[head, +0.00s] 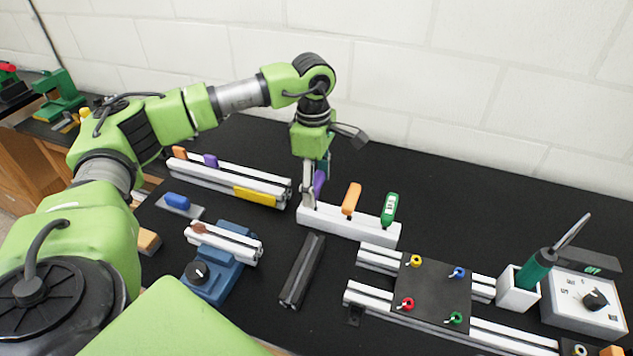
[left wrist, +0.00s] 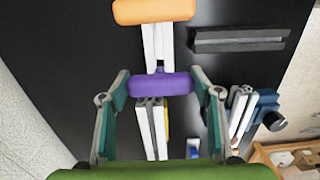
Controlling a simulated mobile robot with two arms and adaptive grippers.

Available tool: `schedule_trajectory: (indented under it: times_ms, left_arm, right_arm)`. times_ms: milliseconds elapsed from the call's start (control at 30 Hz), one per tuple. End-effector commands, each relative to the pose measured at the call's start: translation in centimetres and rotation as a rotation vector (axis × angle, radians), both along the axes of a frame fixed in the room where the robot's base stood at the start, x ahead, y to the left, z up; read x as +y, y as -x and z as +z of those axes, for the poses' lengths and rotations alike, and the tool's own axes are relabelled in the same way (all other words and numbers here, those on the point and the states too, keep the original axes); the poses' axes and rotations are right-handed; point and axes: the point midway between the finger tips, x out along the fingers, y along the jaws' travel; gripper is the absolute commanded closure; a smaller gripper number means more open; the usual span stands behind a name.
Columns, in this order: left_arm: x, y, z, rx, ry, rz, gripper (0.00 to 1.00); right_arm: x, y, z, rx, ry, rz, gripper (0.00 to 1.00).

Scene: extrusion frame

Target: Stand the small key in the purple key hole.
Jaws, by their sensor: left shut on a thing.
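A key with a purple handle (head: 319,183) is between the fingers of my left gripper (head: 315,186), at the left end of a white key block (head: 365,229). In the left wrist view the purple handle (left wrist: 160,84) lies crosswise between the two fingertips of my left gripper (left wrist: 161,86), which are shut on it. Its shank and the hole below are mostly hidden, so I cannot tell whether it sits in the hole. An orange-handled key (head: 351,198) and a green-handled key (head: 389,209) stand upright in the same block. My right gripper is not in view.
Left of the block are aluminium rails with a yellow piece (head: 255,196) and a blue fixture (head: 222,280). A dark bar (head: 302,270) lies in front. A black plate (head: 430,292) on rails and a white control box (head: 585,300) are at right. The table behind is clear.

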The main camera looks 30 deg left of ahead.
Motion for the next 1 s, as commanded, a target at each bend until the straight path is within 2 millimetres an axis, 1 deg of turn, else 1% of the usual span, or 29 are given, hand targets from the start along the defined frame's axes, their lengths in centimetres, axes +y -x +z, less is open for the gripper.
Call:
schedule_trajectory:
  times_ms: [300,633,667,700,733,1000]
  left_arm:
    - [-0.01,-0.03,-1.06,-0.001,0.000,0.000,0.72]
    - [-0.01,-0.04,-1.16,-0.001,0.000,0.000,0.72]
    - [-0.01,-0.04,-1.16,-0.001,0.001,0.000,0.39]
    - [-0.01,-0.03,-1.15,-0.001,0.000,0.000,0.29]
    - [-0.01,-0.03,-1.16,-0.001,0.000,0.000,0.22]
    - [-0.01,0.00,-1.20,0.000,0.000,0.000,0.22]
  right_arm:
    - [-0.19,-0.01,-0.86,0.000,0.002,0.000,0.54]
    - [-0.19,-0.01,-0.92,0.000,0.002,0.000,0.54]
    - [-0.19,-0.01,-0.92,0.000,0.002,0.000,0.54]
    - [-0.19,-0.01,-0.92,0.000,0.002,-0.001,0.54]
    - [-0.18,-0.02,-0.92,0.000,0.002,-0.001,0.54]
    - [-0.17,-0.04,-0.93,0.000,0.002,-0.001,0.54]
